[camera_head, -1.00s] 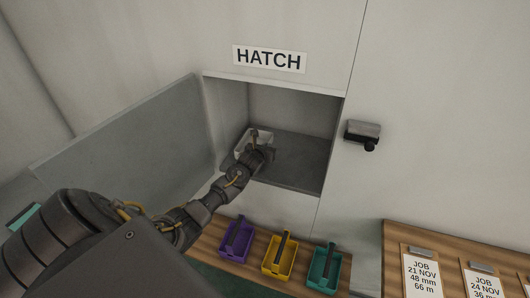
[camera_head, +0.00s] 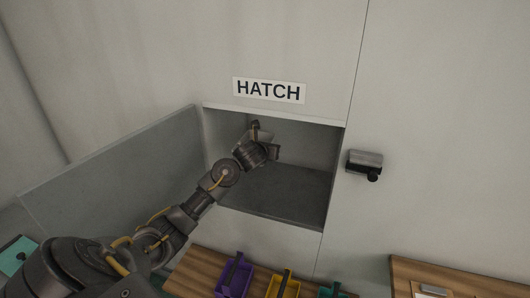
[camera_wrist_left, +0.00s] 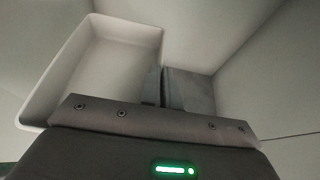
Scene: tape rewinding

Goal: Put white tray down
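The white tray (camera_wrist_left: 100,65) fills the upper left of the left wrist view, its open inside towards the camera. I cannot make it out in the head view, where my gripper and wrist may cover it. My left gripper (camera_head: 262,140) is inside the hatch (camera_head: 290,195), above its floor, near the back left. In the left wrist view its dark fingers (camera_wrist_left: 162,87) overlap the lower right corner of the tray. Whether they grip the wall or only stand beside it is unclear. My right gripper is out of view.
A grey panel (camera_head: 120,165) stands left of the opening. A dark latch (camera_head: 366,165) sticks out on the right. The hatch floor's right side is clear.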

